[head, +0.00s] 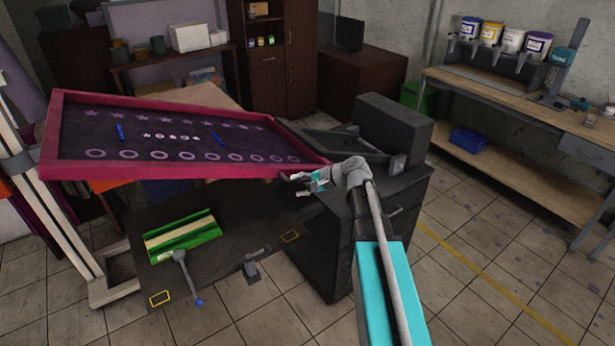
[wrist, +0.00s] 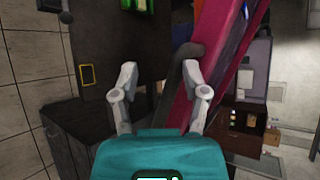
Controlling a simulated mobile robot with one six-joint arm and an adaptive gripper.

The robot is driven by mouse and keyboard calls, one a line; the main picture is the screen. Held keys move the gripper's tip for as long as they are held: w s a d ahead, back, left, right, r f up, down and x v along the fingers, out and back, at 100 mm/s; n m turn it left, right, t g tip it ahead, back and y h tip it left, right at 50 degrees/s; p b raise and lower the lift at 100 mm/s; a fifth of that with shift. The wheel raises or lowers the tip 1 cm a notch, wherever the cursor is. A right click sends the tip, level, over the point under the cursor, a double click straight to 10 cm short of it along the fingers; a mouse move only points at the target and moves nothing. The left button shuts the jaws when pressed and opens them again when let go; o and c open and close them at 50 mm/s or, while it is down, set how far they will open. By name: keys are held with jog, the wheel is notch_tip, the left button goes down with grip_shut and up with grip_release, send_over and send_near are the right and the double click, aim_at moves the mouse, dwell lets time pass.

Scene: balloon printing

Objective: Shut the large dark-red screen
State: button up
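The large dark-red screen (head: 110,172) is raised and tilted above the dark table, with a dark mesh printed with stars and rings. My gripper (head: 300,183) is by its near right corner, just in front of the frame edge. In the wrist view my gripper (wrist: 160,75) has its fingers spread apart. The red frame (wrist: 213,68) passes behind and beside the right finger. A dark curved bar, perhaps a handle, (wrist: 178,75) shows between the fingers, close to the right one. I cannot tell if either finger touches it.
Below the screen is a dark board (head: 215,270) with a green and cream piece (head: 182,238) on it. A black machine cabinet (head: 340,245) stands right of it. A wooden bench (head: 500,95) with paint buckets is at the right. Tiled floor at the front right is clear.

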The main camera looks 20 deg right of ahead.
jog(key=s+a+f+n+g+h+b, duration=0.1)
jog(key=s+a+f+n+g+h, duration=0.15)
jog(key=s+f+n+h, duration=0.5)
jog(key=s+a+f+n+g+h+b, duration=0.1)
jog(key=s+f+n+g+h+b, duration=0.25)
jog(key=s, duration=0.65)
jog(key=m+y+p, duration=0.5)
jog(key=m+p, duration=1)
jog(key=p, duration=0.8)
send_near(307, 179)
jog(key=v, duration=0.3)
jog(key=shift+w+d, duration=0.1)
jog(key=shift+d, duration=0.2)
jog(key=shift+f, duration=0.1)
jog(key=b+x, duration=1.2)
jog(key=x, duration=0.1)
jog(key=shift+w+a+f, duration=0.15)
jog(key=shift+a+f, duration=0.05)
jog(key=shift+a, duration=0.1)
